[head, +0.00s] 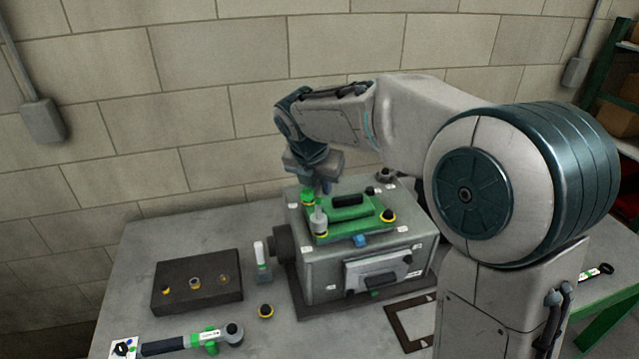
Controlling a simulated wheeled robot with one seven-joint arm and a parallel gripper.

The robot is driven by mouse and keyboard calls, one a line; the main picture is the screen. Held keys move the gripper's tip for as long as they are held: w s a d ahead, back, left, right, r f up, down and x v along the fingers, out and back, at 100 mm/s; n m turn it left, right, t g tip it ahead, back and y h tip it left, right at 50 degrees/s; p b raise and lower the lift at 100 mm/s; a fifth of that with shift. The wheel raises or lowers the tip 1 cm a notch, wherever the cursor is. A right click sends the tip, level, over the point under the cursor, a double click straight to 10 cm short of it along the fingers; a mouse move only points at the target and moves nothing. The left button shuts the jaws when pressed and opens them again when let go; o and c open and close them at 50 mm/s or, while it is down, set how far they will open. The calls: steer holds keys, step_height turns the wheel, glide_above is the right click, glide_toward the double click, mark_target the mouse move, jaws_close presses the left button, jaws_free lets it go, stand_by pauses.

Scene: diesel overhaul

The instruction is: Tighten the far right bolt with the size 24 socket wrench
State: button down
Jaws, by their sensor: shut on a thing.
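My gripper (322,186) points down over the left part of the green cover (350,228) on the grey engine block. It is shut on a small piece that is mostly hidden; I cannot tell whether it is a socket wrench. A green piece (308,195) and a grey cylinder (319,218) stand upright just below the jaws, at the cover's left corners. Yellow-ringed black bolts show at the cover's near right (388,215) and far right (370,191). A long wrench (178,344) with a black handle, green collar and round grey head lies on the table; its size is unreadable.
A dark block (198,293) with several ringed pieces sits on the table at left. My arm covers the right side.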

steer(key=shift+w+n+y, duration=0.1)
steer(key=shift+n+y, duration=0.6)
steer(key=shift+n, duration=1.1)
steer(key=shift+n+y, duration=0.7)
steer(key=shift+n, duration=1.2)
steer(key=shift+a, duration=0.1)
steer(key=shift+w, duration=0.2)
